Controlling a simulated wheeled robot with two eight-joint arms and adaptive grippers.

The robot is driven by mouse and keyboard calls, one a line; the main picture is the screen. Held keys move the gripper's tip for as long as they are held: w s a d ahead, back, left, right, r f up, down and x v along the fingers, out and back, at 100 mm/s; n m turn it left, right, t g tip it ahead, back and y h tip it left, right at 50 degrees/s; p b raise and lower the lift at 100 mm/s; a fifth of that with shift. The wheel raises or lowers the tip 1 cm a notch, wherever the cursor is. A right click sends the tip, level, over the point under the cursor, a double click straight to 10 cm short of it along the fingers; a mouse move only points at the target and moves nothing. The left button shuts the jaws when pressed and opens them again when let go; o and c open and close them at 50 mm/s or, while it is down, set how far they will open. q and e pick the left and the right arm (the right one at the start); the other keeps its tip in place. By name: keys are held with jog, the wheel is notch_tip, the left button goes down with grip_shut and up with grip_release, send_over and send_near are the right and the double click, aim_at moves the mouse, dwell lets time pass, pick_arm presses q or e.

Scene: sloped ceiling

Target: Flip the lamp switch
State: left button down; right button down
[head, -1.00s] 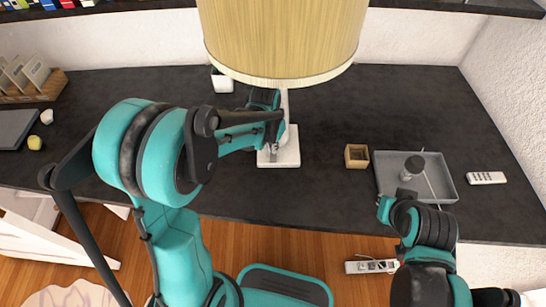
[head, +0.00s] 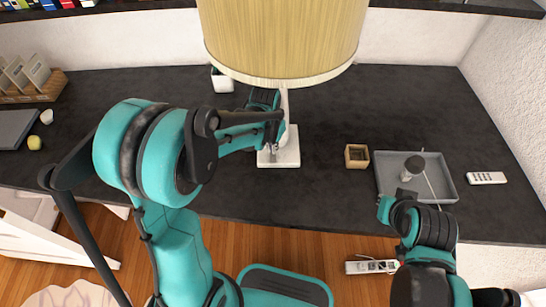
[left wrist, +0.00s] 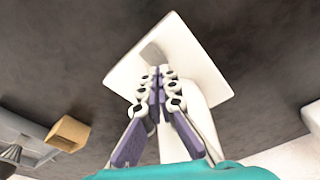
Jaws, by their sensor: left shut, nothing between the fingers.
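The lamp has a large pleated cream shade (head: 282,40) at the top of the head view. Its square white base (head: 291,157) stands on the dark desk, and the base also shows in the left wrist view (left wrist: 205,62). My left gripper (head: 273,146) is at the base, beside the white stem. In the left wrist view my left gripper (left wrist: 157,72) is shut and empty. Its fingertips are close to a small grey piece (left wrist: 152,52) on the base, which may be the switch. I cannot tell whether they touch. My right gripper (head: 385,208) is near the desk's front edge, its fingers unclear.
A small wooden box (head: 357,156), a grey tray (head: 447,186) and a white remote (head: 486,178) are on the desk (head: 330,195) to the right. A white pot (head: 222,82) stands behind the lamp at left. A power strip (head: 371,267) lies on the floor.

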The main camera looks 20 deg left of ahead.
aim_at(272, 155)
pick_arm(q)
jog(key=shift+f+b, duration=0.75)
jog(key=shift+f, duration=0.25)
jog(key=shift+r, duration=0.15)
jog(key=shift+r+p, duration=2.75)
jog(key=shift+r, duration=0.7)
jog(key=shift+f, duration=0.1)
